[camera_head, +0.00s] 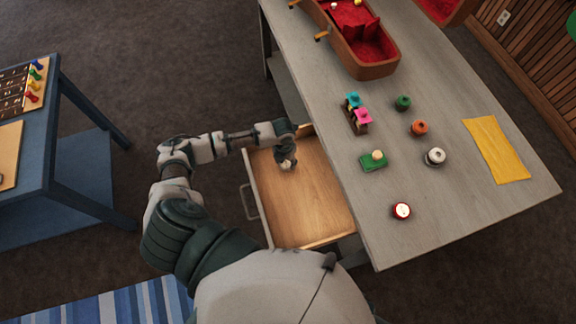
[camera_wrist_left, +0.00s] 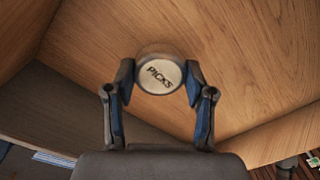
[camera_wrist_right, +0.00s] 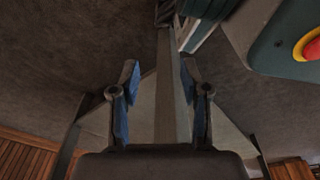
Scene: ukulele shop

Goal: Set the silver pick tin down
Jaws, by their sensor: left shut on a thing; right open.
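The round silver pick tin (camera_wrist_left: 160,75), its lid lettered PICKS, is between the fingers of my left gripper (camera_wrist_left: 159,78) in the left wrist view. The fingers are shut on it from both sides. In the head view my left gripper (camera_head: 287,160) reaches into the far end of an open wooden drawer (camera_head: 303,205); the tin is small and mostly hidden there. I cannot tell whether the tin touches the drawer floor. My right gripper (camera_wrist_right: 158,85) is open and empty in the right wrist view; the head view does not show it.
The drawer sticks out from the grey workbench (camera_head: 455,200). A blue table (camera_head: 45,150) stands left. Much of the drawer floor is bare.

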